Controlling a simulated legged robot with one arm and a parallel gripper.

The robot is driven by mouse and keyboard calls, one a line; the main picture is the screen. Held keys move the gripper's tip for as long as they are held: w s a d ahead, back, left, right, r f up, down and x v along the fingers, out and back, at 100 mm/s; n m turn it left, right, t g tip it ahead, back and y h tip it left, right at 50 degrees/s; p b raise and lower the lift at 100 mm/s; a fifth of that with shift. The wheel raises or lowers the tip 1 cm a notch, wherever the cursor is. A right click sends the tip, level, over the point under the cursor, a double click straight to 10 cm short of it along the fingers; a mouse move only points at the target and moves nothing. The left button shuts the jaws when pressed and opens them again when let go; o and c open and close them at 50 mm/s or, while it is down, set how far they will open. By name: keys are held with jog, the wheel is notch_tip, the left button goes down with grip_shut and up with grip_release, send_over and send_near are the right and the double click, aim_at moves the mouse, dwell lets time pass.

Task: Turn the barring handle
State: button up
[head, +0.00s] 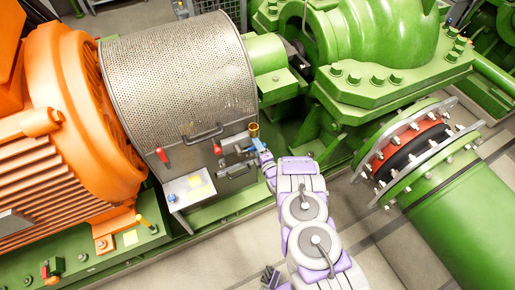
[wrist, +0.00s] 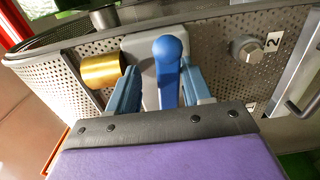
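The blue ball-ended handle (wrist: 168,75), which looks like the barring handle, stands up against a grey plate on the perforated casing in the wrist view. My gripper (wrist: 160,88) has one finger on each side of it. A gap shows at the left finger; the right finger is very close to the handle, and I cannot tell if it touches. The fingers are apart, not closed on the handle. In the head view my gripper (head: 259,149) is at the right end of the casing front, where the handle is too small to make out clearly.
A brass cylinder (wrist: 101,71) sticks out just left of my left finger. A bolt (wrist: 246,49) beside a "2" label is to the right. The perforated guard (head: 180,75) carries red levers (head: 217,149) and a black grab handle (head: 203,134). An orange motor (head: 75,115) stands left.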

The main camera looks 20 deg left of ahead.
jog(key=p+v, duration=0.5)
jog(key=v, duration=1.2)
jog(key=shift+d, duration=0.2)
jog(key=shift+f, duration=0.1)
